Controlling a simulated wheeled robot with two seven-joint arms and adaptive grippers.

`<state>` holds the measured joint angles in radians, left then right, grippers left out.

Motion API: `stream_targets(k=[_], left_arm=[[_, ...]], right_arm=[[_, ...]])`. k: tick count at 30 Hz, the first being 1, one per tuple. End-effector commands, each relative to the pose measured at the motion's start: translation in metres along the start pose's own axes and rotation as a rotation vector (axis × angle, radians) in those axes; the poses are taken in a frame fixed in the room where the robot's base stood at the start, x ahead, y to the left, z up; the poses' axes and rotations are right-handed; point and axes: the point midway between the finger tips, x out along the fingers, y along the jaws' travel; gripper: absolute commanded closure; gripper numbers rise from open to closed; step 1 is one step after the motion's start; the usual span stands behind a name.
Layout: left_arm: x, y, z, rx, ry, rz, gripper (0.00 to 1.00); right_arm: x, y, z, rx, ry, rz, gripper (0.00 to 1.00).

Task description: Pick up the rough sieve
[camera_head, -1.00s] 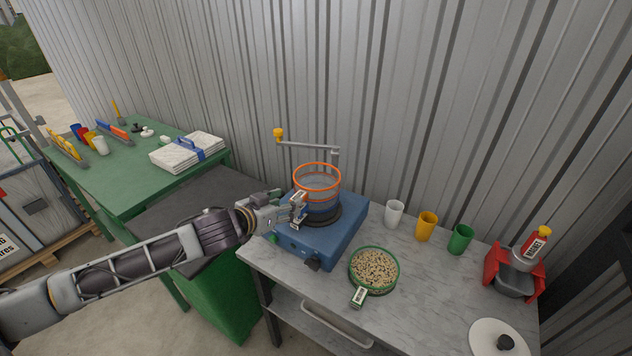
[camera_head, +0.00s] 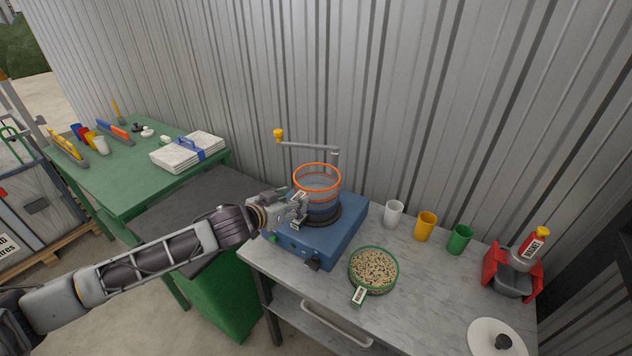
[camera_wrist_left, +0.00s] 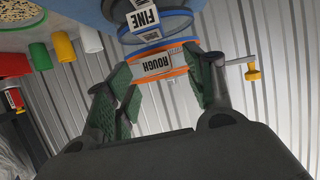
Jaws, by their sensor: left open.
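The rough sieve (camera_head: 322,189) has an orange rim and sits on top of a stack on the blue machine (camera_head: 325,240). In the left wrist view, which is upside down, its ROUGH label (camera_wrist_left: 156,64) shows on the orange-rimmed sieve. The blue-rimmed sieve with the FINE label (camera_wrist_left: 143,18) is directly under it. My left gripper (camera_head: 299,207) is open at the left front side of the stack. In the wrist view its green-padded fingers (camera_wrist_left: 165,92) stand either side of the orange sieve's near side; I cannot tell whether they touch it. My right gripper is not in view.
A green-rimmed sieve of grain (camera_head: 374,268) stands right of the machine. White (camera_head: 393,214), yellow (camera_head: 426,226) and green (camera_head: 460,239) cups stand along the wall. The corrugated wall is close behind.

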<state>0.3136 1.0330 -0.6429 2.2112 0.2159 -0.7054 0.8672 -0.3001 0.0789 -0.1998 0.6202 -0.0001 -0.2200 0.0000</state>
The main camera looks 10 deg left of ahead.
Motion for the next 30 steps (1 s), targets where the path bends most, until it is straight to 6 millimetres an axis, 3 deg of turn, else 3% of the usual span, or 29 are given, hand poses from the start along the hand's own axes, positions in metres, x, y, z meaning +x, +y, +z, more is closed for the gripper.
stream_targets(k=[10, 26, 30], left_arm=[[0.026, 0.001, -0.001, 0.0, 0.0, 0.0, 0.46], [0.029, 0.001, 0.0, 0.0, -0.001, 0.0, 0.46], [0.029, 0.001, 0.0, 0.0, -0.001, 0.0, 0.62]], right_arm=[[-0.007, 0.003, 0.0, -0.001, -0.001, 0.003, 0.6], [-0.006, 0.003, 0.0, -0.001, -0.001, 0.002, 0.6], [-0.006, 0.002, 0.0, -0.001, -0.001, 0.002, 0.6]])
